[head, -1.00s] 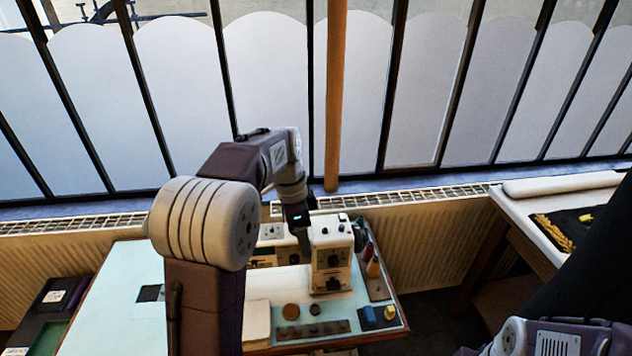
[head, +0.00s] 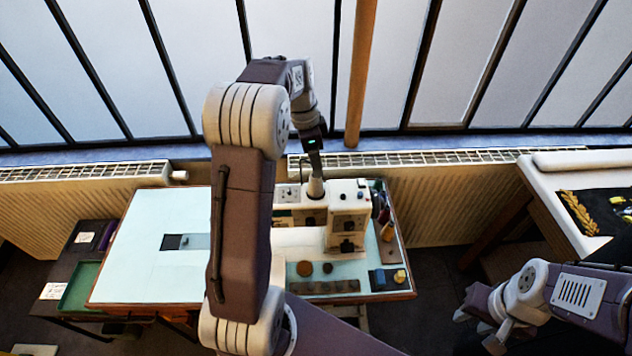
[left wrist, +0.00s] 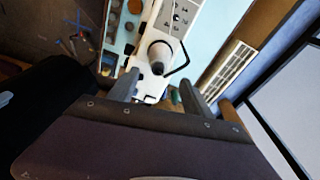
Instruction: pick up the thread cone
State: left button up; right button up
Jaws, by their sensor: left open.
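The white thread cone (head: 316,187) stands at the sewing machine (head: 346,222), just below my left gripper (head: 316,165) in the head view. In the left wrist view the pale cone (left wrist: 160,50) with a darker end shows ahead of the two fingers of my left gripper (left wrist: 158,90), roughly centred between their lines. The fingers are apart and hold nothing. Whether they touch the cone cannot be told. My right gripper (head: 483,318) is at the lower right, away from the table; its jaws are unclear.
The sewing machine stands on a pale blue table (head: 145,245). Spools (head: 386,230), brown discs (head: 305,268) and a blue block (head: 379,281) lie around it. A radiator (head: 440,205) and window bars are behind. The table's left part is mostly clear.

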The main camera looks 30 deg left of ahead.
aim_at(316, 182)
pick_arm(q)
jog(key=shift+w+f, duration=0.15)
jog(key=shift+f, duration=0.05)
jog(key=shift+s+f, duration=0.2)
jog(key=shift+f, duration=0.05)
jog(key=f, duration=0.1)
jog(key=f+p, duration=0.1)
jog(key=f, duration=0.1)
jog(key=shift+s+d+f, duration=0.25)
jog(key=shift+d+f, duration=0.05)
jog(key=shift+f, duration=0.05)
jog(key=shift+w+a+f, duration=0.1)
jog(key=shift+w+f, duration=0.25)
jog(key=shift+s+r, duration=0.15)
jog(key=shift+s, duration=0.05)
grip_shut()
jog(key=shift+w, duration=0.1)
